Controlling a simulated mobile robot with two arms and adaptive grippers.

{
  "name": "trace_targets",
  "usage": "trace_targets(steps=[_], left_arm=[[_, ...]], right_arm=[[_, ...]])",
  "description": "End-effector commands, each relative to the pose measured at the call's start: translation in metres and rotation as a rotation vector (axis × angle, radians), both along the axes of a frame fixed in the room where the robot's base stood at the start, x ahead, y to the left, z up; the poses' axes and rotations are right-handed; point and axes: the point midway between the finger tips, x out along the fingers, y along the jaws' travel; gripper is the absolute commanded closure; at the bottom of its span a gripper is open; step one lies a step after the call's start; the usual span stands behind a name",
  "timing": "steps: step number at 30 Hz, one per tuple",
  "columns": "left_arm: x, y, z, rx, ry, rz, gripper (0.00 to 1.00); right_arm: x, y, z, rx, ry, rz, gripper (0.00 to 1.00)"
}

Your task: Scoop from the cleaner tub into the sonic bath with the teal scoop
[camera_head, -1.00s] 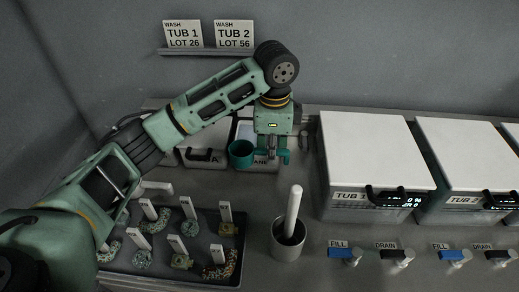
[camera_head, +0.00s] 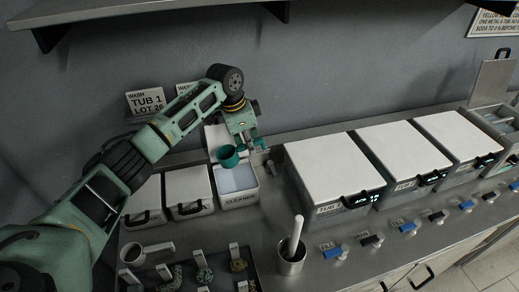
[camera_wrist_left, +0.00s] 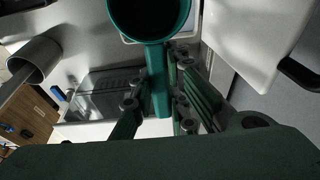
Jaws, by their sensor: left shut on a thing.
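The teal scoop (camera_head: 228,157) is held in my left gripper (camera_head: 252,143), with its cup over the back part of the open cleaner tub (camera_head: 239,199). Pale contents show in that tub. In the left wrist view my left gripper (camera_wrist_left: 166,78) is shut on the handle of the scoop (camera_wrist_left: 150,32). The cup's inside is dark there, and I cannot tell whether it holds anything. No label naming the sonic bath is readable; an open basin (camera_head: 492,122) with a raised lid stands at the far right. My right gripper is not in view.
Closed white-lidded tubs, including Tub 1 (camera_head: 335,168), line the counter to the right. Two smaller lidded boxes (camera_head: 189,190) stand left of the cleaner tub. A metal cup with a white stick (camera_head: 292,258) and a tray of tagged parts (camera_head: 262,270) are in front.

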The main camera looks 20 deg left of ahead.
Motion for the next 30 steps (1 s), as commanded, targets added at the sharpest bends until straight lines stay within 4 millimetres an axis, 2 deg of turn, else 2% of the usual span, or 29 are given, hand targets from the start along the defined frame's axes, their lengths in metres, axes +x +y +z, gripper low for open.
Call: trace_targets(steps=[3,10,19,30], left_arm=[[0.003,0.008,0.003,-0.007,-0.007,0.018,1.0],[-0.001,0.017,-0.008,-0.087,-0.068,0.025,1.0],[-0.005,0.022,-0.02,-0.19,-0.144,0.022,1.0],[-0.01,0.028,-0.028,-0.286,-0.216,0.022,1.0]], right_arm=[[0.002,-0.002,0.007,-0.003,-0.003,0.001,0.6],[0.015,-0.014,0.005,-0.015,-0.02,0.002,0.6],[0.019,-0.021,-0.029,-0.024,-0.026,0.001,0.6],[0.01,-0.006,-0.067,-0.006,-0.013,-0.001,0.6]])
